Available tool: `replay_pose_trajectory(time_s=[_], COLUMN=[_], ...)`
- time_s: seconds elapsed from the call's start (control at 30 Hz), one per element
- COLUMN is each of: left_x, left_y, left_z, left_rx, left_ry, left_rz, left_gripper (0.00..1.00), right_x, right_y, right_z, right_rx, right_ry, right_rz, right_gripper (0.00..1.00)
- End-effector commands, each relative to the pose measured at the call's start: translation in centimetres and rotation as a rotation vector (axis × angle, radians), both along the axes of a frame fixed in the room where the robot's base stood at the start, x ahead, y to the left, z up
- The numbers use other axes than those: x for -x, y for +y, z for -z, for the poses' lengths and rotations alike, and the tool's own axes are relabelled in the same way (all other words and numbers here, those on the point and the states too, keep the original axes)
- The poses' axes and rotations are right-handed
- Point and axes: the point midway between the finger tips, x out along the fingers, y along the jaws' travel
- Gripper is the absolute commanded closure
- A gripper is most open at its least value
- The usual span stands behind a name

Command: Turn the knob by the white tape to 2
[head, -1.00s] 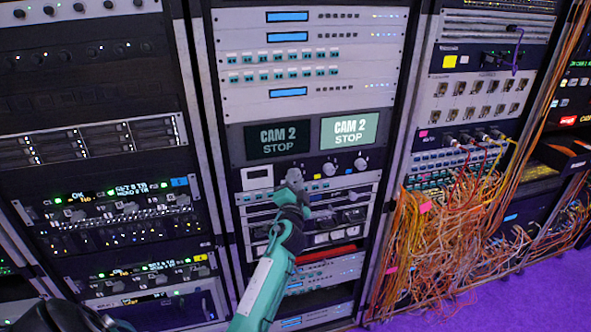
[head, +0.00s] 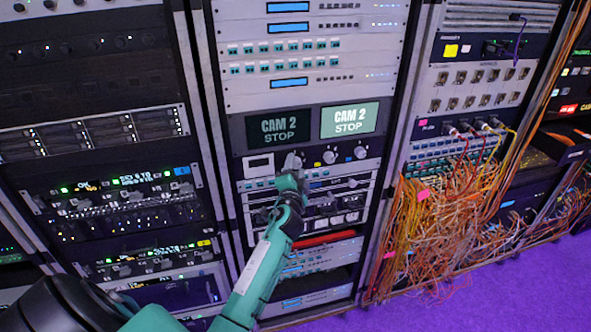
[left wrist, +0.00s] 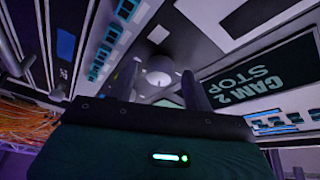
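The knob panel sits below two screens reading "CAM 2 STOP", a dark one (head: 279,129) and a light one (head: 349,120). Two of its knobs show clearly, a middle knob (head: 329,157) and a right knob (head: 360,153). My left gripper (head: 292,164) is at the panel's left knob position and covers most of it. In the left wrist view a pale round knob (left wrist: 159,78) shows between my open fingers, with gaps on both sides. I cannot make out a number at the knob, nor surely tell the white tape. My right gripper is not in view.
Drawer-like units with handles (head: 340,199) lie just below. Tangled orange cables (head: 435,225) hang from the right rack. The purple floor (head: 500,290) is clear at lower right.

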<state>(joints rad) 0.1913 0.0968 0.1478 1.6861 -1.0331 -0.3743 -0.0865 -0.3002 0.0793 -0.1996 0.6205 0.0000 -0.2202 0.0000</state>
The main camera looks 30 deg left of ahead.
Motion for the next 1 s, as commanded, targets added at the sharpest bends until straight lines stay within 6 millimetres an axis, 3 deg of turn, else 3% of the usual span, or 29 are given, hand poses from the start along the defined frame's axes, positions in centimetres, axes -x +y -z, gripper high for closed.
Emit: replay_pose_trajectory(time_s=[0.27, 0.43, 1.0], left_x=[0.1, 1.1, 10.8], left_y=[-0.1, -0.7, -5.6], left_z=[0.0, 0.4, 2.0], left_rx=[0.000, 0.001, 0.002], left_ry=[0.000, 0.000, 0.000], left_rz=[0.000, 0.001, 0.001], left_gripper=[0.49, 0.49, 0.49], right_x=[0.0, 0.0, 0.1], right_y=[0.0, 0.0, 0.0], right_z=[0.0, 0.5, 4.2], right_rx=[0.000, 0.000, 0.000], right_ry=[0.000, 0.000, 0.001], right_rz=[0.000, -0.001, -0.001], right_gripper=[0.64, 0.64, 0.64])
